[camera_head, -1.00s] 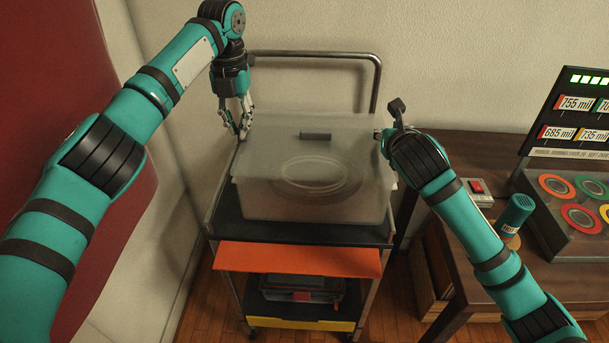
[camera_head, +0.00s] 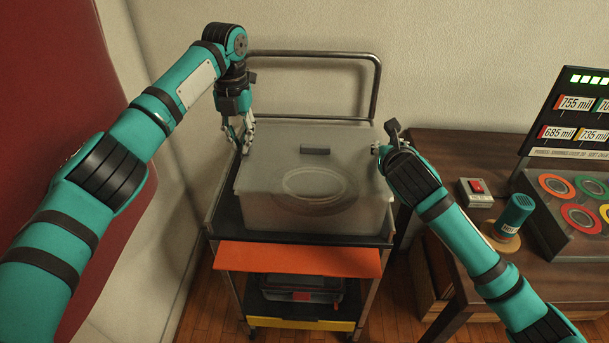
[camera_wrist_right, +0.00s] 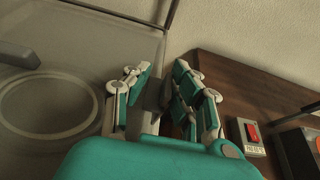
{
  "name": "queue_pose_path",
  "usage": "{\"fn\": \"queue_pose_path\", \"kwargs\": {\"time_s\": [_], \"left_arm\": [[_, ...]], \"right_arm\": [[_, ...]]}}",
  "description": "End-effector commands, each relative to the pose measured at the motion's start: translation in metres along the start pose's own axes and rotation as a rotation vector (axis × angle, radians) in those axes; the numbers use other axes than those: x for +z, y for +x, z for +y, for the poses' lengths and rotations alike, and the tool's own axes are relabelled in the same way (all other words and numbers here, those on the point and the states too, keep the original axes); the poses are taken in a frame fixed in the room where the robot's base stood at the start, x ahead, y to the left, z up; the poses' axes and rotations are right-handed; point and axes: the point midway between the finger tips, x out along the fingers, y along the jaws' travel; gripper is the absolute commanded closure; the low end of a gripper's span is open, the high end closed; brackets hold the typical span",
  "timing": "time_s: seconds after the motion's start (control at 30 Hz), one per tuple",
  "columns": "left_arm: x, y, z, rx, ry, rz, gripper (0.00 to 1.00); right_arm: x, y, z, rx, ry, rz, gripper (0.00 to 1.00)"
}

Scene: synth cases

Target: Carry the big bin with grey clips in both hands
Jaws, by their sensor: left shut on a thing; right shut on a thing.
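The big bin (camera_head: 260,205) is translucent with a pale lid and a dark grey clip (camera_head: 315,150) on top. It is upright over the cart's black top shelf (camera_head: 222,222); I cannot tell whether it touches the shelf. My left gripper (camera_head: 246,150) is shut on the bin's left rim, towards the back. My right gripper (camera_head: 378,150) is shut on its right rim; its fingers (camera_wrist_right: 160,95) also show in the right wrist view, with the bin (camera_wrist_right: 45,75) to their left. The fingertips are partly hidden.
The cart has a dark rear handle (camera_head: 310,54), an orange panel (camera_head: 300,260) and a lower shelf holding a case (camera_head: 300,288). A brown table (camera_head: 450,150) stands close on the right, with a red-button box (camera_head: 476,187) and a teal cylinder (camera_head: 515,212). A red panel (camera_head: 50,90) is at left.

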Motion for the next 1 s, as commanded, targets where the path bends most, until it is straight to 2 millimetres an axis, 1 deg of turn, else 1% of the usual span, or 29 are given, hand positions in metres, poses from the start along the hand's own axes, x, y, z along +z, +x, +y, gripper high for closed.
{"fn": "queue_pose_path", "kwargs": {"time_s": [0.03, 0.2, 0.63, 0.73, 0.87, 1.0], "left_arm": [[0.0, 0.001, -0.001, -0.002, 0.001, -0.001, 0.92], [0.0, 0.001, -0.001, -0.001, 0.0, -0.001, 0.7], [0.0, 0.001, 0.0, 0.0, 0.0, 0.0, 0.7], [0.0, -0.003, 0.0, 0.0, 0.0, -0.001, 0.7], [0.001, -0.02, -0.001, 0.0, -0.001, -0.003, 0.7], [0.001, -0.05, -0.001, 0.0, -0.001, -0.004, 0.7]], "right_arm": [[-0.001, 0.0, 0.001, 0.002, 0.0, 0.0, 0.77], [-0.001, 0.0, 0.001, 0.001, 0.001, 0.0, 0.55], [-0.001, 0.0, 0.0, 0.0, 0.0, 0.0, 0.55], [-0.001, 0.0, 0.0, 0.0, 0.0, 0.0, 0.55], [-0.001, 0.0, 0.0, 0.0, 0.0, 0.0, 0.55], [-0.001, 0.0, 0.0, 0.0, 0.0, 0.0, 0.55]]}}
